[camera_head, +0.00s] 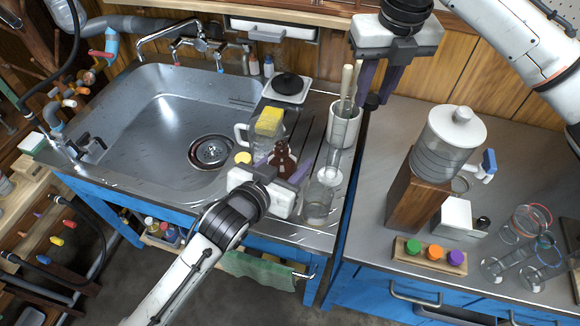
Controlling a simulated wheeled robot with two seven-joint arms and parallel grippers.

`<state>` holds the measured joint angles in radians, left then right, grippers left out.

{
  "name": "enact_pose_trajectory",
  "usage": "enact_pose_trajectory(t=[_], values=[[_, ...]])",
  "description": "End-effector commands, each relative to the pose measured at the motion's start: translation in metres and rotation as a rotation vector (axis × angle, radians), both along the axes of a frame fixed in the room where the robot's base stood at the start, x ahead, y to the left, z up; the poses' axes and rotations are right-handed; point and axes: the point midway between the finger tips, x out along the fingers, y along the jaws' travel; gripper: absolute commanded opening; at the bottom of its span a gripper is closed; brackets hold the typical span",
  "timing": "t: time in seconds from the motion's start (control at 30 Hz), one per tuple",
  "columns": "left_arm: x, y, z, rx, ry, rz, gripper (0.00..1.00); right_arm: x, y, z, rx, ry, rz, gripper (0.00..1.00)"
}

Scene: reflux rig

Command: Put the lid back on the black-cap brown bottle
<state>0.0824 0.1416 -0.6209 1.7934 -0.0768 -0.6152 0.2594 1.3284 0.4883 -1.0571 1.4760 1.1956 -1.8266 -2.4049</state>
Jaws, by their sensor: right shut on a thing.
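The brown bottle (284,155) stands by the right side of the sink, with its neck up and no cap visible on it. My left gripper (282,171) is low at the bottle, with its fingers beside the bottle's body. The bottle's lower part is hidden, and I cannot tell whether the fingers press on it. My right gripper (371,97) points down from the upper right, well to the right of the bottle and apart from it. It is shut on a small black cap (371,103) at its fingertips.
A white holder with rods (344,125) and clear glass cylinders (319,201) stand between the bottle and the right counter. A yellow sponge (269,122) is just behind the bottle. Counter behind the block is clear.

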Motion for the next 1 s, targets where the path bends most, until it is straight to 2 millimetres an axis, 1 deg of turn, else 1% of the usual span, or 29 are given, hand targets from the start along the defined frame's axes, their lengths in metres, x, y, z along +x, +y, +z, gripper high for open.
enact_pose_trajectory(t=[0.03,0.1,0.4,0.97,1.0], values=[[0.001,0.000,0.006,-0.001,-0.004,0.000,0.17,0.000,0.000,0.001,0.000,0.000,0.000,0.06],[0.001,0.000,0.012,-0.001,-0.004,0.000,0.17,0.000,0.000,0.002,0.000,0.000,0.000,0.06],[0.001,0.000,0.026,0.000,-0.005,0.000,0.17,0.000,0.000,0.003,0.000,0.000,0.000,0.06],[0.001,0.000,0.028,0.000,-0.003,0.001,0.17,0.000,0.000,0.003,0.000,0.000,0.000,0.06],[0.001,0.000,0.028,-0.001,-0.003,0.000,0.39,0.000,0.000,0.003,0.000,0.000,0.000,0.06]])
